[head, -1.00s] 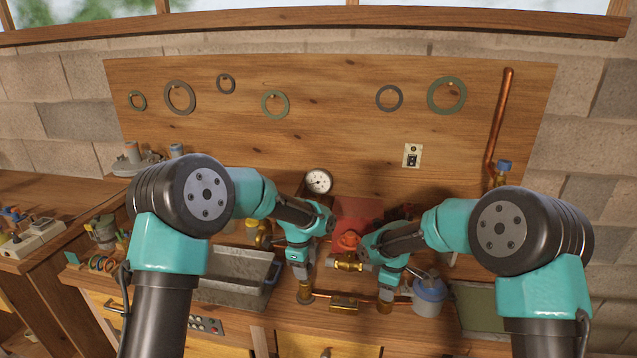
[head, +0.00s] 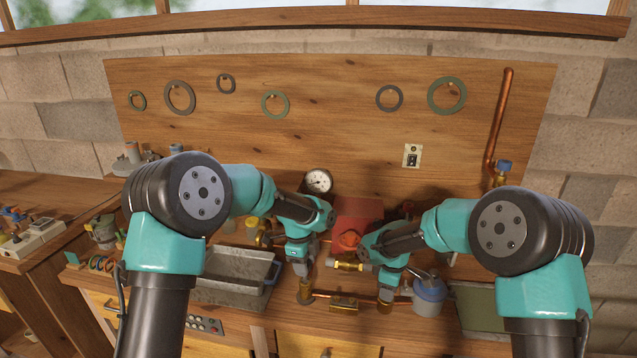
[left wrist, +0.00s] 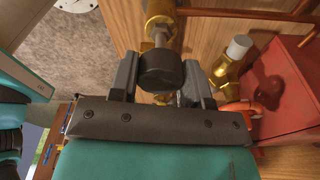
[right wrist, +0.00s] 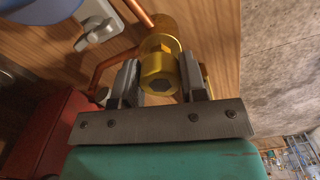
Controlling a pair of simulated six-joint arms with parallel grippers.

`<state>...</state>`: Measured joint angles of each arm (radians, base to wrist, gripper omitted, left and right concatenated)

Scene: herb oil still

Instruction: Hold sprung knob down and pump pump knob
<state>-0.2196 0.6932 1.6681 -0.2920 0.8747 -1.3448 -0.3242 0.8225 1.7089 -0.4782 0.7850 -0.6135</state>
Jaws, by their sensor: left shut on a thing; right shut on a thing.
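The black pump knob (left wrist: 160,70) sits on a steel rod above a brass body in the left wrist view. My left gripper (head: 304,270) is shut on it, with one finger on each side. A round brass knob with a dark hexagonal centre (right wrist: 160,72), apparently the sprung knob, is between the fingers of my right gripper (head: 385,288). That gripper is shut on it from above. Whether the brass knob is pressed down cannot be told. Both knobs are mostly hidden by the grippers in the head view.
A red box (head: 358,214) stands behind and between my grippers, and a dial gauge (head: 318,181) is behind the left one. A grey metal tray (head: 222,286) lies to the left, and a blue-lidded pot (head: 430,290) is close on the right. Copper pipe (head: 360,297) runs between the brass fittings.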

